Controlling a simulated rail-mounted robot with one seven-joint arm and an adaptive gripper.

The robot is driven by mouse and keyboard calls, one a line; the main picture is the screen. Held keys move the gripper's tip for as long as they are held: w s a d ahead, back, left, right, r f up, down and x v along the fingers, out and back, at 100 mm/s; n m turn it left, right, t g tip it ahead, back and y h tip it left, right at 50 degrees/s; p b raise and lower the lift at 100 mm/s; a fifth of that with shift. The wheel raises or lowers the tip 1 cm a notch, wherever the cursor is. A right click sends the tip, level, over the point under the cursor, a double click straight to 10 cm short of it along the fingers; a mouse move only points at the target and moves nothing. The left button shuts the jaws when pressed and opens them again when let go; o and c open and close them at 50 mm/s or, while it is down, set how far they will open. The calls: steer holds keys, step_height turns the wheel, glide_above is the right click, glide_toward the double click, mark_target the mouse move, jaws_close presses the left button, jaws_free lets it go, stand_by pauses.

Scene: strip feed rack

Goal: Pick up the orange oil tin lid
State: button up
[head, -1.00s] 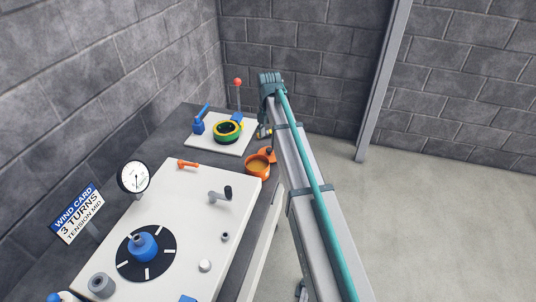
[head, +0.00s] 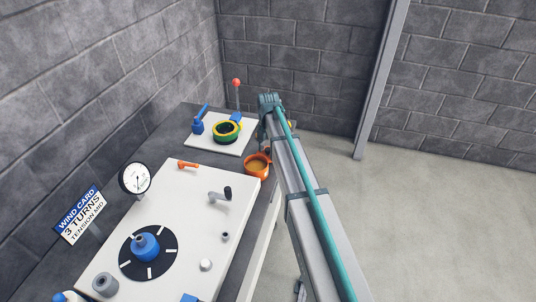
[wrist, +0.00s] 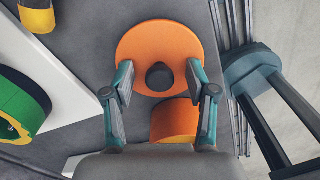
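The orange oil tin lid (wrist: 178,42) is a round disc with a black knob (wrist: 160,76) at its middle, seen from above in the wrist view. My gripper (wrist: 160,71) is open above it, one finger on each side of the knob, with clear gaps to the knob. I cannot tell how high the fingertips are over the lid. The orange tin (head: 257,166) is uncovered, with golden oil inside, at the bench's right edge in the head view. Part of it shows below the lid in the wrist view (wrist: 174,122). In the head view my arm hides the lid and gripper.
A white plate (head: 207,149) with a green and yellow ring (head: 227,131) stands left of the tin. The large white panel (head: 190,225) with knobs lies nearer. Open floor is right.

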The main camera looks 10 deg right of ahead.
jaws_close()
steer(key=shift+r, duration=0.1)
